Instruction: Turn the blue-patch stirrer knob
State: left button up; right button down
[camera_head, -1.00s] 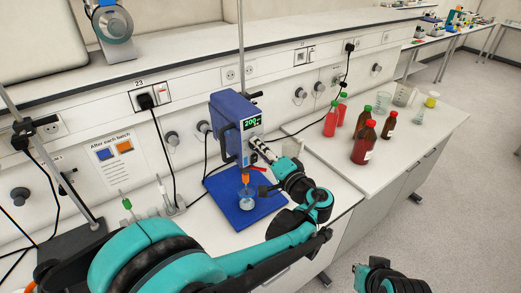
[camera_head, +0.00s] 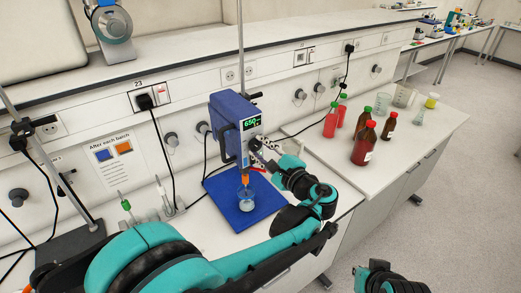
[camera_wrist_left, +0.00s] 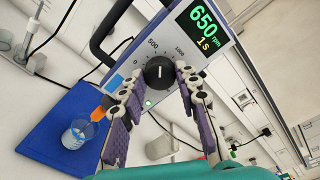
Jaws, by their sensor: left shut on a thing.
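The blue stirrer (camera_head: 232,112) stands on the bench over its blue base plate (camera_wrist_left: 48,138). Its grey front carries a blue patch (camera_wrist_left: 113,82), a lit green dot and a black knob (camera_wrist_left: 159,72) with a white line between the 500 and 1000 marks. The display (camera_wrist_left: 203,27) reads 650 rpm and 1s. My left gripper (camera_wrist_left: 160,82), also in the head view (camera_head: 258,150), is shut on the knob, one finger on each side. A beaker (camera_wrist_left: 77,133) with pale blue liquid stands under the orange shaft part. Part of my right arm shows at the bottom right; its fingers cannot be made out.
Red-filled bottles (camera_head: 331,121), brown bottles (camera_head: 364,145) and glassware (camera_head: 383,102) stand on the bench to the right. A card (camera_head: 116,160) with blue and orange patches hangs on the wall at left. A black cable hangs beside the stirrer.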

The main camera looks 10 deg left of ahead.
pick_arm(q)
jog(key=shift+m, duration=1)
jog(key=o, duration=1.2)
jog(key=shift+c, duration=0.2)
jog(key=v, duration=1.2)
jog(key=shift+a, duration=0.1)
